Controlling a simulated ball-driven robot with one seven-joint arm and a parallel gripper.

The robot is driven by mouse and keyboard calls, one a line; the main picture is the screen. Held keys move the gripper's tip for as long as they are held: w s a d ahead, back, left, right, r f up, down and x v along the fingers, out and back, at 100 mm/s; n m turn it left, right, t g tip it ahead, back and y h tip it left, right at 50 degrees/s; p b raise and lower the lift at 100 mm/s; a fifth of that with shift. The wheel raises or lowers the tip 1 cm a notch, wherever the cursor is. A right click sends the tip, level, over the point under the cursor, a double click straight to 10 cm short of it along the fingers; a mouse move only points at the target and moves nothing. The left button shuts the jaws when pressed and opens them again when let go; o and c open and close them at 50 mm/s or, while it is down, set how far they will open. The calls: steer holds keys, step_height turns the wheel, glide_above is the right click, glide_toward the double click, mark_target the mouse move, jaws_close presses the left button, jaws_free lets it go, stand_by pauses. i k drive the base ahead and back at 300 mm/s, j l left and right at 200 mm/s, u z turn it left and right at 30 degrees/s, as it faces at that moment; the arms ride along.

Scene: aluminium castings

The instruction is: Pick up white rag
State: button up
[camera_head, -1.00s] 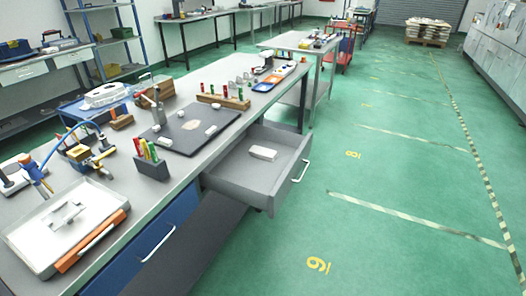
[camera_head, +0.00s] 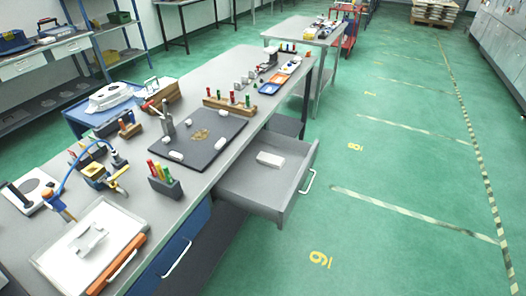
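A small white folded-looking piece (camera_head: 270,158) lies in the open grey drawer (camera_head: 291,189) under the workbench; it may be the white rag, but I cannot tell its material. Several small white pieces, one of them at the right (camera_head: 221,143), lie on the dark mat (camera_head: 205,160) on the bench, around a tan patch (camera_head: 200,134). They are too small to identify surely. My gripper is not in view.
The grey workbench (camera_head: 215,85) carries a white tray (camera_head: 70,270) with an orange-handled tool (camera_head: 118,264), a marker holder (camera_head: 165,187), a blue-hosed tool and a wooden rack (camera_head: 230,105). The drawer juts into the aisle. Green floor (camera_head: 400,255) at right is clear.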

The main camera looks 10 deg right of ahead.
mark_target(275, 162)
steer(key=i+l+u, duration=0.1)
steer(key=i+u, duration=0.25)
steer(key=i, duration=0.8)
steer(key=i+l+u, duration=0.15)
steer(key=i+l, duration=0.15)
steer(key=i, duration=0.25)
steer(key=i+l+u, duration=0.15)
steer(key=i+l, duration=0.2)
steer(key=i, duration=0.15)
